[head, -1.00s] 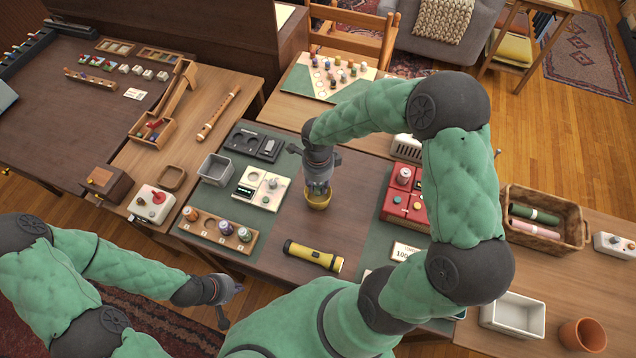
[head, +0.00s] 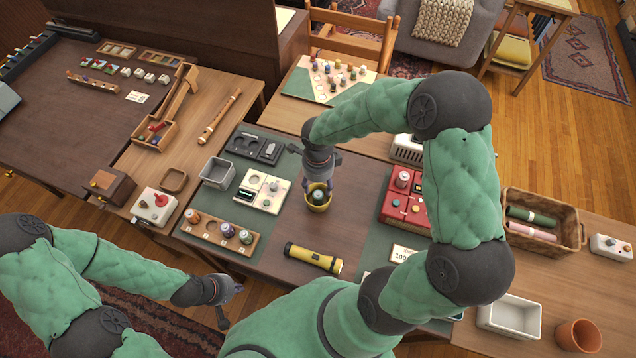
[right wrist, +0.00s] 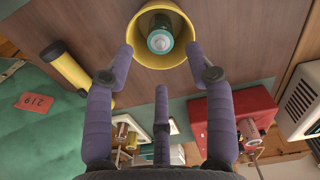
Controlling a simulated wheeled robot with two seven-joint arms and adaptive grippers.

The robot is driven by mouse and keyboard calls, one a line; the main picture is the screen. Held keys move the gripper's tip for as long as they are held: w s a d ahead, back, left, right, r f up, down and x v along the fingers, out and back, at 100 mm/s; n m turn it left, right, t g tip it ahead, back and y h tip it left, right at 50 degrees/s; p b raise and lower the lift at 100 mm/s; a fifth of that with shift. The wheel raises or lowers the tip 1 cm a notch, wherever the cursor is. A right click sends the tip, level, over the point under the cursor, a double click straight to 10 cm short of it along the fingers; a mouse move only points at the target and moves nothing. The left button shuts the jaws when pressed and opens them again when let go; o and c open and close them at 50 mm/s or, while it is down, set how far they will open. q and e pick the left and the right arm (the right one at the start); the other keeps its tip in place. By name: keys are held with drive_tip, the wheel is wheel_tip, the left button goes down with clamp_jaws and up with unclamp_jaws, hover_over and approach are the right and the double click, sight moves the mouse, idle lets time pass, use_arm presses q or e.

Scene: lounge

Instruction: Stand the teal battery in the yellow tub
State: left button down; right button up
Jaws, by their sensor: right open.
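The yellow tub (head: 318,208) stands on the brown middle strip of the table. The teal battery (head: 318,195) is inside it and appears upright, end towards the camera. My right gripper (head: 317,183) is just above the tub, open. Its fingers are apart, either side of the tub's near rim in the right wrist view, clear of the battery. My left gripper (head: 222,295) hangs near the table's front edge; its jaw state is unclear.
A wooden rack (head: 218,235) with several coloured batteries stands left of a yellow torch (head: 313,257). A white device (head: 260,190) and a grey bin (head: 217,172) lie left of the tub. A red box (head: 402,205) is to the right. Bare table surrounds the tub.

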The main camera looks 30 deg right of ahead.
sight(318, 194)
wheel_tip(318, 194, up, 11)
drive_tip(key=p, duration=0.1)
drive_tip(key=shift+p, duration=0.4)
idle(0.3)
